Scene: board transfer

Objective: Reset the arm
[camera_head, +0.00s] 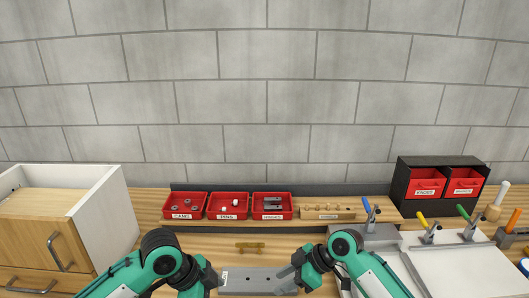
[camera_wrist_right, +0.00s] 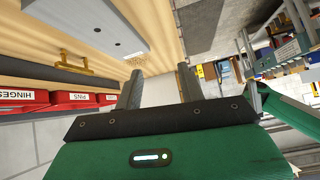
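A grey metal board (camera_head: 250,280) with a small white label lies on the wooden bench at the bottom middle of the head view. It also shows in the right wrist view (camera_wrist_right: 98,28), with dark holes. My right gripper (camera_head: 288,272) is at the board's right end. In the right wrist view its two fingers (camera_wrist_right: 160,85) are apart with nothing between them, and the board is beyond them to the left. My left gripper (camera_head: 212,276) is at the board's left end. Its fingertips are too small to show whether they touch or hold the board.
Red bins for cams (camera_head: 184,206), pins (camera_head: 228,206) and hinges (camera_head: 272,206) line the back, beside a wooden block (camera_head: 327,212). A cabinet (camera_head: 60,235) stands left; clamps and a white panel (camera_head: 465,272) are right.

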